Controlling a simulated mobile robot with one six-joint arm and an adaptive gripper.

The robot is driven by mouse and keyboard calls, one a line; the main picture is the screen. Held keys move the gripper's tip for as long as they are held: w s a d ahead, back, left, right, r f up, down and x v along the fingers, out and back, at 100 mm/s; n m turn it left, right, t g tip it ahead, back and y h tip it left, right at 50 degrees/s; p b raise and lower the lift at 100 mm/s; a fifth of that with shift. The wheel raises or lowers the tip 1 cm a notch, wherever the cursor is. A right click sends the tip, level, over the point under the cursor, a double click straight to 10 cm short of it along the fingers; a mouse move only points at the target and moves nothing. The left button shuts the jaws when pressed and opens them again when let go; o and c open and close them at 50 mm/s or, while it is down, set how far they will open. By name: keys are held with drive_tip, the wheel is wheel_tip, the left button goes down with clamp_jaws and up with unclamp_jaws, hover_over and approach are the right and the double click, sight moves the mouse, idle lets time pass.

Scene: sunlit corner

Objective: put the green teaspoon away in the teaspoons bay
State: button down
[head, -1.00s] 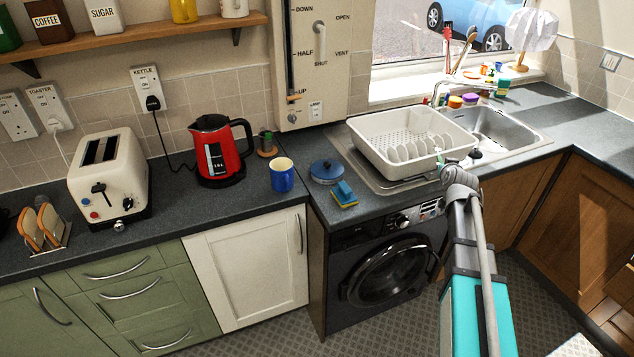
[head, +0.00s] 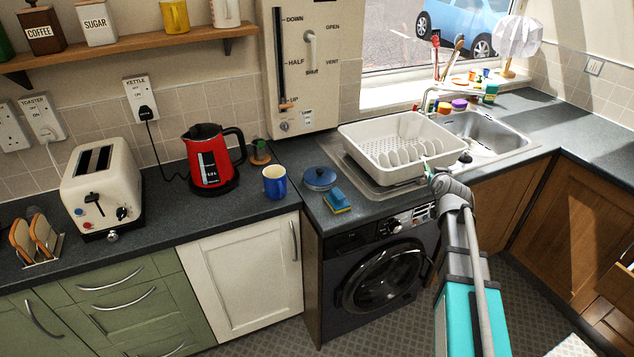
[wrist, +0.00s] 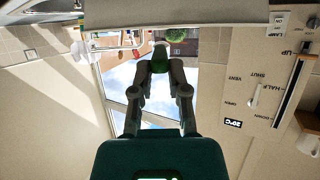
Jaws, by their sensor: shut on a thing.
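My gripper (wrist: 160,68) is shut on a green thing (wrist: 160,57) in the wrist view, which appears to be the green teaspoon; only a small green part shows between the fingertips. In the head view my gripper (head: 430,172) is small and partly hidden by my arm, at the front right corner of the white dish rack. A thin bit of green (head: 427,166) shows at its tip, raised by the rack's rim. No teaspoons bay can be made out in either view.
Wooden cupboards (head: 565,215) line the right.

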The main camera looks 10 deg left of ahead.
drive_tip(key=s+a+n+g+y, duration=0.2)
drive_tip(key=s+a+n+y, duration=0.3)
drive_tip(key=s+a, duration=0.4)
drive_tip(key=shift+a+n+y+b, duration=0.15)
drive_tip(key=shift+n+y+b, duration=0.2)
drive_tip(key=shift+y, duration=0.45)
drive_tip(key=shift+s, duration=0.1)
drive_tip(key=w+a+f+b, duration=0.2)
drive_tip(key=a+f+b, duration=0.1)
drive_tip(key=w+a+f+b, duration=0.2)
drive_tip(key=a+f+b, duration=0.1)
drive_tip(key=a, duration=0.1)
drive_tip(key=w+a+f+b, duration=0.3)
drive_tip(key=a, duration=0.1)
drive_tip(key=shift+w, duration=0.1)
drive_tip(key=shift+w+a+f+b, duration=0.2)
drive_tip(key=shift+a+f+b, duration=0.1)
drive_tip(key=shift+f+b, duration=1.65)
drive_tip(key=shift+f, duration=0.05)
